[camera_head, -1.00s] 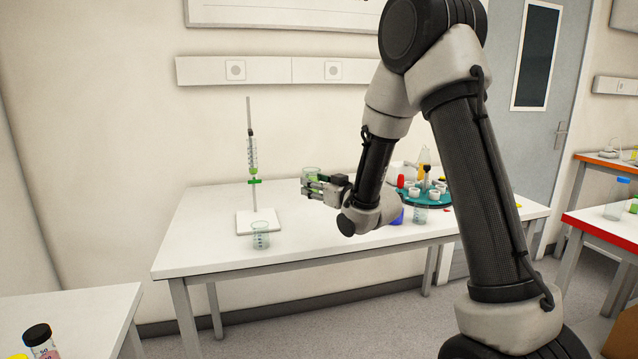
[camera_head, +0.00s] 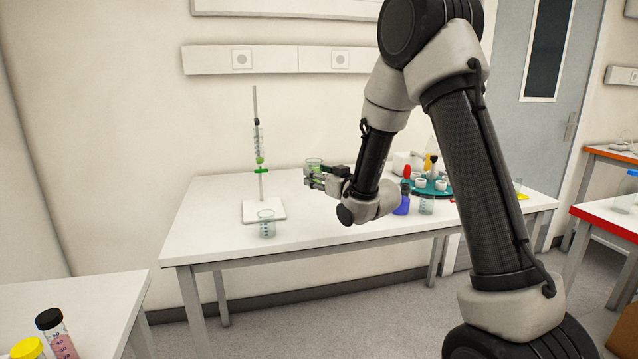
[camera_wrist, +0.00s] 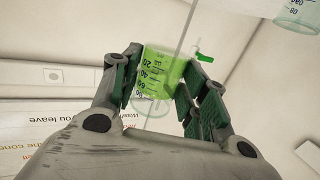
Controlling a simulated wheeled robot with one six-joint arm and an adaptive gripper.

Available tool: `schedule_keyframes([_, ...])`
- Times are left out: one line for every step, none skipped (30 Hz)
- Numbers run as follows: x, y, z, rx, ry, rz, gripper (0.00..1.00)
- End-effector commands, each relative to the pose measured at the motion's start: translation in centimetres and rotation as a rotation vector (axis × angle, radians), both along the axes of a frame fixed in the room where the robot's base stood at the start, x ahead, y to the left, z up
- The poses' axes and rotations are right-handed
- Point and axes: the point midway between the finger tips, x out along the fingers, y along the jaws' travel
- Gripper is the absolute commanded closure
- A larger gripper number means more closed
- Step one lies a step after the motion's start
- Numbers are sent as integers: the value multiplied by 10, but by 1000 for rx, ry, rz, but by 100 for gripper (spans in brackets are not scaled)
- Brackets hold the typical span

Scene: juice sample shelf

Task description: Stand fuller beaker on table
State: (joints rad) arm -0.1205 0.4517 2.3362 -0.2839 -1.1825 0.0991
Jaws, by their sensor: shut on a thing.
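My gripper (camera_head: 309,176) is shut on a beaker of green liquid (camera_head: 314,162), held above the white table (camera_head: 350,232). In the wrist view, the held beaker (camera_wrist: 162,68) with its dark scale marks sits between the green-padded fingers of my gripper (camera_wrist: 158,76). A second beaker (camera_head: 267,226) stands upright on the table, in front of the burette stand. It looks clear, with no green in it. Part of a clear beaker (camera_wrist: 297,16) also shows at the top right of the wrist view.
The burette stand (camera_head: 264,210) is left of my gripper. A teal round rack (camera_head: 440,187), a blue bottle (camera_head: 402,205) and another clear beaker (camera_head: 427,205) are at the right. The table's left part and its front strip between the beakers are clear.

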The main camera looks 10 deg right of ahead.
Motion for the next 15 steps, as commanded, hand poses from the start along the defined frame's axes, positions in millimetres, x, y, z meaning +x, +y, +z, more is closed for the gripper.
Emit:
schedule_keyframes([-2,2,-15,0,9,-7,82])
schedule_keyframes([-3,2,-22,0,10,-13,82])
schedule_keyframes([-5,2,-29,0,9,-21,82])
schedule_keyframes([-6,2,-33,0,8,-26,82])
schedule_keyframes([-6,2,-38,-1,6,-30,82])
schedule_keyframes([-7,1,-44,-2,7,-34,82])
schedule_keyframes([-7,1,-49,-2,6,-36,82])
schedule_keyframes([-7,1,-55,-2,7,-37,82])
schedule_keyframes([-7,0,-63,-2,7,-37,82])
schedule_keyframes([-7,0,-69,-2,8,-37,82])
schedule_keyframes([-7,0,-75,-2,8,-37,82])
schedule_keyframes([-7,1,-82,-2,7,-37,82])
schedule_keyframes([-7,0,-86,-2,7,-37,82])
schedule_keyframes([-7,1,-90,-2,6,-37,82])
schedule_keyframes([-7,0,-93,-3,4,-37,82])
